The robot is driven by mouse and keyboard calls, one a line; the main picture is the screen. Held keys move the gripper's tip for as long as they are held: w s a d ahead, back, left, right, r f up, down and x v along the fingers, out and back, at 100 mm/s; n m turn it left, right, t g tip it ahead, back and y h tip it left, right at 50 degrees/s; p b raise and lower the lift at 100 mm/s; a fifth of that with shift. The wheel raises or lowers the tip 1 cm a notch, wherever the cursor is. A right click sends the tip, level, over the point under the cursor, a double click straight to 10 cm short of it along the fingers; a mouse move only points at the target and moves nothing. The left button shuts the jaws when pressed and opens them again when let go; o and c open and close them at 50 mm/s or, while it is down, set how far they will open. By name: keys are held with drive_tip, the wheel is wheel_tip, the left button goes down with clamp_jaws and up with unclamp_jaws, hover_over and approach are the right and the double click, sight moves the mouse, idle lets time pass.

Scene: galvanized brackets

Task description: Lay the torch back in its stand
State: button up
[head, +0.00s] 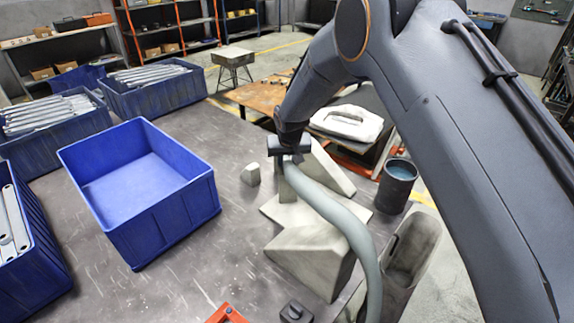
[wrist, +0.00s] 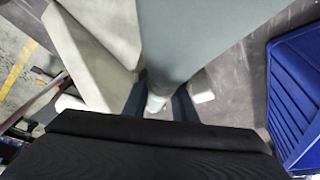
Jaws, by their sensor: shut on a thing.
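The torch (head: 335,208) is a smooth grey-green curved tube with its upper end in my gripper (head: 289,158). From there it bends down to the right across the front of the pale blocks. In the wrist view the torch (wrist: 195,40) runs from the top edge down between the two dark fingers of my gripper (wrist: 158,104), which are shut on it. A pale angular block with sloped faces (head: 312,252), which looks like the stand, is on the table below and behind the torch. The torch hides part of it, and I cannot tell whether they touch.
An empty blue crate (head: 180,215) stands left on the grey table (head: 200,290); crates of metal parts (head: 150,85) stand behind. A small pale block (head: 251,174) is left of my gripper. A dark cup (head: 397,185) and grey open holder (head: 410,255) are right.

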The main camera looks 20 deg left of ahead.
drive_tip(key=o, duration=1.1)
drive_tip(key=shift+f, duration=0.1)
drive_tip(key=shift+b+v, duration=1.15)
drive_tip(key=shift+v, duration=2.8)
